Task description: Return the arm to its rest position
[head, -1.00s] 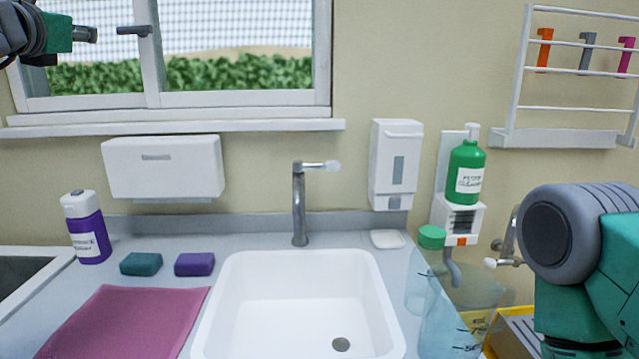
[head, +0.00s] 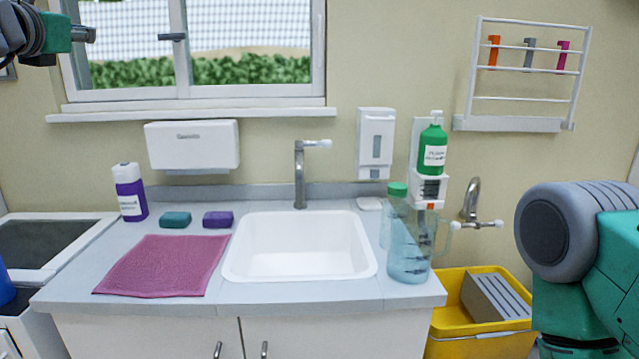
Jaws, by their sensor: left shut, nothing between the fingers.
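My left gripper (head: 83,35) is at the top left corner of the head view, in front of the window. Its fingers are together with nothing between them, and it is raised well above the counter. The teal and grey parts of my other arm fill the right edge of the view. The right gripper itself is out of the picture.
A counter (head: 75,277) holds a white sink (head: 300,262), a pink cloth (head: 165,266), two sponges, a purple bottle (head: 129,193) and a clear jug (head: 408,258). A yellow crate (head: 475,345) stands right of the counter. The wall carries dispensers and a rack (head: 515,122).

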